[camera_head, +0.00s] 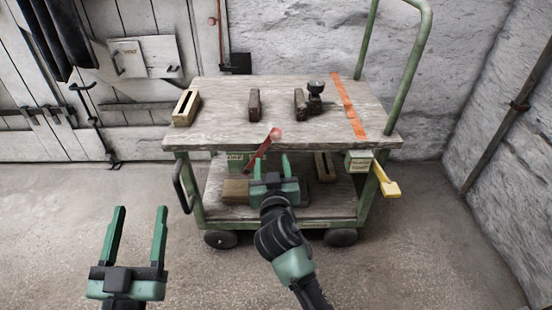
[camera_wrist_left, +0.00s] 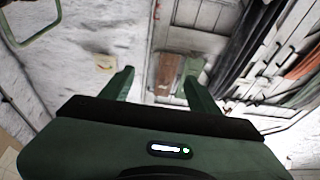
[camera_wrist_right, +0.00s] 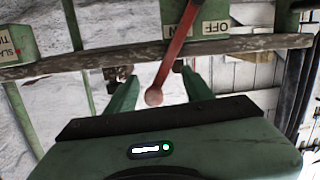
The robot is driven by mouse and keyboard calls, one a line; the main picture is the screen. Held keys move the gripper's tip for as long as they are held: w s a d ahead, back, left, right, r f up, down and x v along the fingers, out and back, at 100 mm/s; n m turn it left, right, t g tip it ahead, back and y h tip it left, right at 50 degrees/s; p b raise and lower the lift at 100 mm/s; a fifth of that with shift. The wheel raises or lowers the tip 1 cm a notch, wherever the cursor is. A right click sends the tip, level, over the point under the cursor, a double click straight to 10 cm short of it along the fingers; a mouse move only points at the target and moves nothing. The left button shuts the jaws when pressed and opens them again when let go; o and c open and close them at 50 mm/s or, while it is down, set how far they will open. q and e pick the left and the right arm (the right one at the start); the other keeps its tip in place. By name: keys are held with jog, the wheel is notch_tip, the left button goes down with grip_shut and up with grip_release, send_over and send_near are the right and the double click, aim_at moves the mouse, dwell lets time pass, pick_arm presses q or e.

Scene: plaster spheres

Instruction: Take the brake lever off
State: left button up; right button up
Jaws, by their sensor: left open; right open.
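The brake lever (camera_head: 262,149) is a red bar with a pale red ball knob, at the front edge of a green cart (camera_head: 230,141). It leans up to the right from a green labelled box (camera_head: 240,160). My right gripper (camera_head: 271,168) is open and empty, just in front of the lever. In the right wrist view the lever (camera_wrist_right: 178,45) runs down beside a plate marked OFF (camera_wrist_right: 215,27), its knob showing between the open fingers; contact cannot be told. My left gripper (camera_head: 140,212) is open and empty, low at the left, away from the cart.
The cart top holds a slotted tan block (camera_head: 186,107), dark blocks (camera_head: 254,105) and a dark knobbed piece (camera_head: 315,98). An orange strip (camera_head: 349,105) crosses its right side. A yellow handle (camera_head: 386,181) sticks out at the right. The floor in front is clear.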

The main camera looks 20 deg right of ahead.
aim_at(276, 139)
jog(key=shift+m+t+h, duration=0.5)
jog(key=shift+m+h, duration=0.1)
jog(key=r, duration=0.2)
jog(key=d+r+b, duration=0.1)
jog(key=r, duration=0.1)
jog(key=shift+w+d, duration=0.1)
jog(key=shift+d, duration=0.1)
jog(key=b+x, duration=0.1)
jog(key=x, duration=0.5)
pick_arm(q)
jog(key=s+r+t+h, duration=0.1)
jog(key=s+r+t, duration=0.3)
jog(key=r, duration=0.5)
jog(key=shift+s+a+t, duration=0.35)
jog(key=shift+s+t, duration=0.05)
jog(key=shift+s, duration=0.4)
pick_arm(e)
jog(key=shift+w+d, duration=0.1)
jog(key=shift+w, duration=0.4)
jog(key=shift+c, duration=0.3)
jog(key=c, duration=1)
grip_shut()
jog(key=shift+d+f, duration=0.1)
jog(key=shift+f, duration=0.05)
